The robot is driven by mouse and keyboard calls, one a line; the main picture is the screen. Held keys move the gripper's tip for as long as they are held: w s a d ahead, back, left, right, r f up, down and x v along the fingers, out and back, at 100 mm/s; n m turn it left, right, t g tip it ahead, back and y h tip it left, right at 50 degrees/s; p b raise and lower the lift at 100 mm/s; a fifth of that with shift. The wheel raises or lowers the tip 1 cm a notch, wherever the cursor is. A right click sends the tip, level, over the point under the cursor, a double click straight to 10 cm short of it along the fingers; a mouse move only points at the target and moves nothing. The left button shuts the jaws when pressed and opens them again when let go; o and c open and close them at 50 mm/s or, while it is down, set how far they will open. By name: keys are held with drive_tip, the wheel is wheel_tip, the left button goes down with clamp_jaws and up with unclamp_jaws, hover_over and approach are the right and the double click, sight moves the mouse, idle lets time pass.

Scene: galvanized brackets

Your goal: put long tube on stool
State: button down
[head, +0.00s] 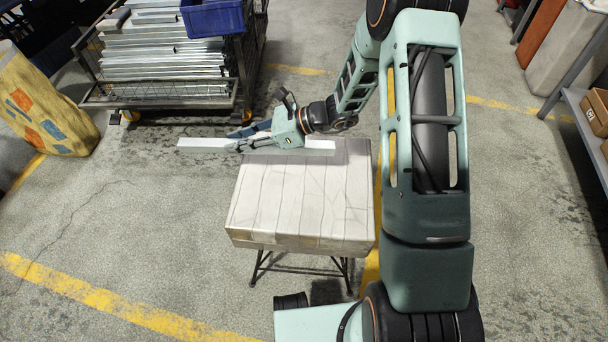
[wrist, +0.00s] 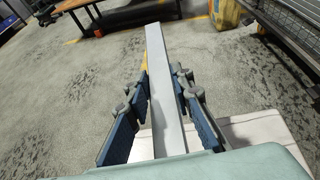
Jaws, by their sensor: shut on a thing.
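The long tube (wrist: 166,88) is a pale grey metal bar. In the wrist view it runs lengthwise between the two blue finger pads, and its far end reaches out over the floor. My gripper (head: 243,140) is shut on it. In the head view the tube (head: 200,143) lies left to right, with its left end beyond the stool's edge. My gripper's body hides part of its middle. The stool (head: 300,200) has a whitish plank-like top and thin dark legs. The tube is over the stool's far edge; I cannot tell whether it touches the top.
A dark wire cart (head: 160,103) with stacked metal bars and a blue bin (head: 213,17) stands at the back left. A patterned yellow drum (head: 42,105) is at the far left. A shelf with cardboard boxes (head: 596,110) is at the right. The stool top is otherwise clear.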

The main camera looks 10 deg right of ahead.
drive_tip(key=shift+s+a+f, duration=0.15)
drive_tip(key=shift+s+f, duration=0.1)
drive_tip(key=s+d+f+b, duration=0.3)
drive_tip(key=s+d+f, duration=0.2)
drive_tip(key=d, duration=0.3)
hover_over(287, 198)
drive_tip(key=f, duration=0.2)
drive_tip(key=a+f, duration=0.1)
drive_tip(key=shift+w+f+b, duration=0.25)
drive_tip(key=shift+f+b, duration=0.05)
drive_tip(key=shift+b, duration=0.05)
drive_tip(key=shift+s+d+f, duration=0.15)
drive_tip(key=shift+d+f, duration=0.2)
drive_tip(key=shift+f, duration=0.05)
drive_tip(key=shift+d+f+b, duration=0.15)
drive_tip(key=shift+f+b, duration=0.5)
drive_tip(key=shift+f, duration=0.95)
drive_tip(key=shift+f, duration=0.15)
drive_tip(key=c, duration=1.7)
unclamp_jaws()
drive_tip(key=shift+s, duration=0.1)
